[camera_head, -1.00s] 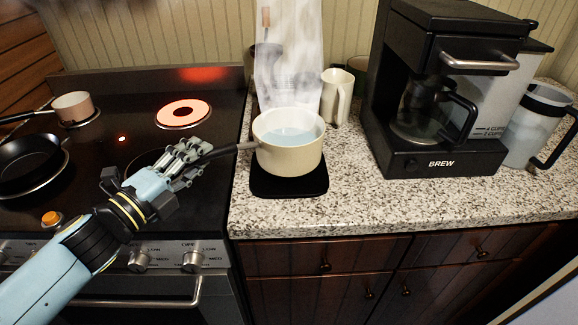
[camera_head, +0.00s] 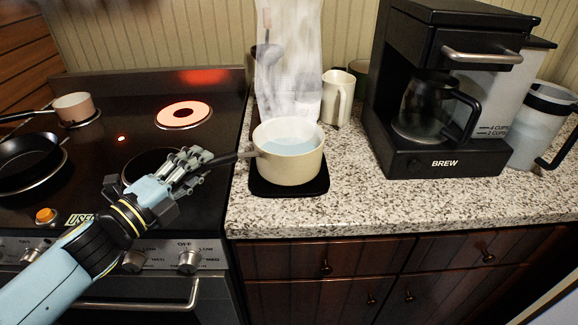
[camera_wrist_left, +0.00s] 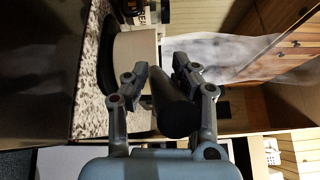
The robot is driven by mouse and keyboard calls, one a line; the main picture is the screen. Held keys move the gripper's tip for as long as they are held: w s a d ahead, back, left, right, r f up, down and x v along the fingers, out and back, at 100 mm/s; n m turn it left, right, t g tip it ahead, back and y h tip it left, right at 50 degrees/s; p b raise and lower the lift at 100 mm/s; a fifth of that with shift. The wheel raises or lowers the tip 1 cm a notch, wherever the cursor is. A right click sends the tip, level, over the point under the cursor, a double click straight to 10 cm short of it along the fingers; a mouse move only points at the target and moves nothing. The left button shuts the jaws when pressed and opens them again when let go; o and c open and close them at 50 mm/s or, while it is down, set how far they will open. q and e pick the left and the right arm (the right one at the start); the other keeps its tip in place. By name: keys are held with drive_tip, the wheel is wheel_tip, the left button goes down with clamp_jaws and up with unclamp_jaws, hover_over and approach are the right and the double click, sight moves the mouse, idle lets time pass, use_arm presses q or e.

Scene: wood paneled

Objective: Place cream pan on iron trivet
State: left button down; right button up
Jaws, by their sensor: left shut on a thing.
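The cream pan (camera_head: 290,169) holds pale blue liquid and sits upright over the black trivet (camera_head: 289,189) on the granite counter. I cannot tell if its base fully touches the trivet. Its dark handle (camera_head: 228,158) points left toward the stove. My left gripper (camera_head: 197,163) is shut on this handle, above the stove's right side. In the left wrist view the handle (camera_wrist_left: 172,108) lies between the two fingers, with the pan's cream side (camera_wrist_left: 135,62) beyond. My right gripper is not in view.
A black coffee maker (camera_head: 440,164) stands to the right, with a pitcher (camera_head: 541,130) beside it. A cream mug (camera_head: 337,99) and a pale steam-like column are behind the pan. A red-hot burner (camera_head: 183,115) glows on the stove. Another pan (camera_head: 28,163) sits at left.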

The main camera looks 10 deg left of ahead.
use_arm(q)
drive_tip(key=shift+f, duration=0.15)
drive_tip(key=c, duration=0.7)
unclamp_jaws()
drive_tip(key=shift+f, duration=0.15)
drive_tip(key=shift+o, duration=0.2)
drive_tip(key=shift+s, duration=0.25)
drive_tip(key=v, duration=1.1)
drive_tip(key=shift+s, duration=0.3)
drive_tip(key=shift+a, duration=0.15)
